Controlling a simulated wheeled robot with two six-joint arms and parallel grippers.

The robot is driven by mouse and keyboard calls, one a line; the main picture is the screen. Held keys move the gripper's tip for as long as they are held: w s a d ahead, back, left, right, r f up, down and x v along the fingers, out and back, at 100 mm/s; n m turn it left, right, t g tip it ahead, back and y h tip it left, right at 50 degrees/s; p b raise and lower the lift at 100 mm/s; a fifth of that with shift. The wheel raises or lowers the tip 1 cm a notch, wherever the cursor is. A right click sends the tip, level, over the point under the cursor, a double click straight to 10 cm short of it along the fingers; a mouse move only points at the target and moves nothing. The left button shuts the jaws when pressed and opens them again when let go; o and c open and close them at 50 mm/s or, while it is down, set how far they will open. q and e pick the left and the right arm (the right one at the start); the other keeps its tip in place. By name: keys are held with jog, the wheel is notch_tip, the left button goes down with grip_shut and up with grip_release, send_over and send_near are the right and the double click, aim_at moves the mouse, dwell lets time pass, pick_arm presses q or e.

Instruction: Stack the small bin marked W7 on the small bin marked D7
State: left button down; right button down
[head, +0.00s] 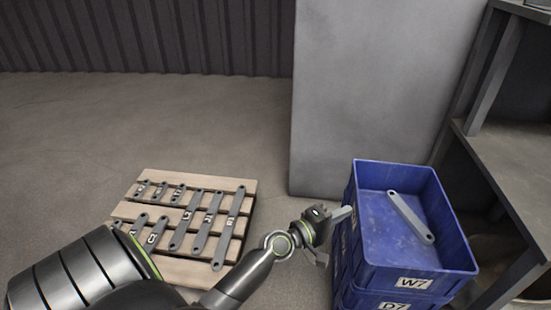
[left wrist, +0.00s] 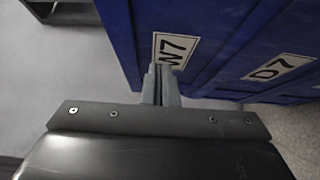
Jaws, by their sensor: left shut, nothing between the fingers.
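The blue bin marked W7 (head: 394,268) sits on top of the blue bin marked D7 (head: 355,299) at the right of the head view. They look lined up, though the lower bin is mostly hidden. A grey bracket (head: 410,217) lies inside W7. My left gripper (head: 342,214) is beside the left wall of W7, shut and empty. In the left wrist view, its closed fingers (left wrist: 161,84) partly cover the W7 label (left wrist: 177,48); the D7 label (left wrist: 277,68) also shows. I cannot tell whether the fingers touch the bin. My right gripper is not in view.
A wooden pallet (head: 213,178) with several labelled grey brackets lies on the floor at left. A grey block or pillar (head: 370,90) stands behind the bins. A metal shelf or bench frame (head: 510,170) is close on their right. Floor behind the pallet is clear.

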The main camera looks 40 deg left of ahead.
pick_arm(q)
jog(key=shift+d, duration=0.15)
jog(key=shift+a, duration=0.2)
jog(key=s+a+f+m+g+y+p, duration=0.25)
jog(key=s+a+y+p, duration=0.25)
jog(key=s+a+p, duration=1)
jog(key=s+a+f+m+g+y+p, duration=0.1)
jog(key=s+m+g+p, duration=0.3)
jog(key=s+p, duration=0.6)
jog(key=shift+a+g+y+p, duration=0.15)
jog(key=shift+g+y+p, duration=0.75)
jog(key=shift+p, duration=2.9)
